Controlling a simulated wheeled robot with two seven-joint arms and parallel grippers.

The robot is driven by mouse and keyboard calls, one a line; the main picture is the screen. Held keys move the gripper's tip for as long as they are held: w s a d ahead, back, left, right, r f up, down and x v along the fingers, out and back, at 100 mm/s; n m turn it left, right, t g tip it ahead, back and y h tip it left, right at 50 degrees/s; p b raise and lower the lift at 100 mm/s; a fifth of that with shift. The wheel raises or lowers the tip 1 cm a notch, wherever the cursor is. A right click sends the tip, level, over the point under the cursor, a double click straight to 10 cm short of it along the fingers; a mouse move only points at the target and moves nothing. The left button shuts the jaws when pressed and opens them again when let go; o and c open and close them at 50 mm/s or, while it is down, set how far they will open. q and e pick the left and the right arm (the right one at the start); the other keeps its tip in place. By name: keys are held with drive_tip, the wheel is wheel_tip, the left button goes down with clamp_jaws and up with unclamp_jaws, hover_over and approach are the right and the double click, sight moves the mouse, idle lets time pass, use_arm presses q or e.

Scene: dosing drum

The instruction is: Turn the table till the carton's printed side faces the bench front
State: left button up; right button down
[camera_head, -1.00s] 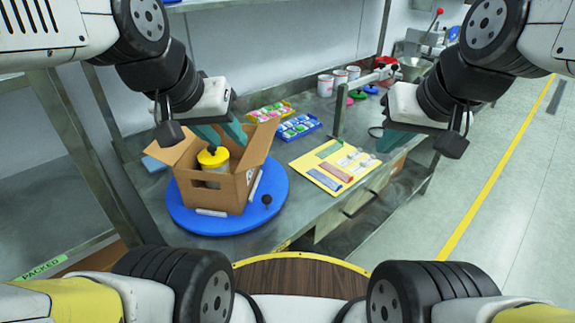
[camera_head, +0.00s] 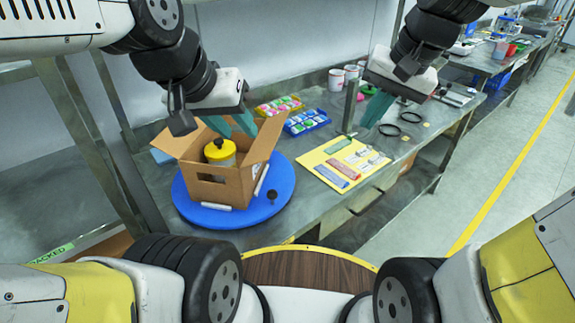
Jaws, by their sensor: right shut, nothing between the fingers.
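The blue round turntable (camera_head: 284,184) lies on the bench at the left, with a small black knob (camera_head: 271,196) near its right edge. The open brown carton (camera_head: 232,190) stands on it with flaps spread, and a yellow-lidded tub (camera_head: 220,152) is inside. The side towards me has a hand slot; I cannot clearly make out print on the visible sides. My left gripper (camera_head: 232,126) is above the carton's back edge, its teal fingers apart and empty. My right gripper (camera_head: 373,110) is shut and empty over the bench, behind the yellow board and well right of the carton.
White cleats (camera_head: 215,206) flank the carton. Behind are a yellow tray (camera_head: 279,107) and a blue tray (camera_head: 307,122) of small items. A yellow board (camera_head: 345,165) with strips lies to the right. A metal post (camera_head: 350,105) and white tins (camera_head: 337,79) stand further back.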

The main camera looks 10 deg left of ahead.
drive_tip(key=w+a+f+m+g, duration=0.3)
drive_tip(key=w+a+f+g, duration=0.1)
drive_tip(key=w+a+f, duration=0.4)
drive_tip(key=w+a+f+m+g, duration=0.3)
drive_tip(key=w+a+f, duration=0.2)
drive_tip(key=f, duration=0.5)
drive_tip(key=x, duration=0.9)
drive_tip(key=shift+a+f, duration=0.15)
drive_tip(key=shift+a, duration=0.15)
drive_tip(key=shift+s+a, duration=1.05)
drive_tip(key=shift+s, duration=0.15)
drive_tip(key=shift+s+a+r, duration=0.25)
drive_tip(key=shift+s, duration=0.1)
drive_tip(key=shift+a, duration=0.1)
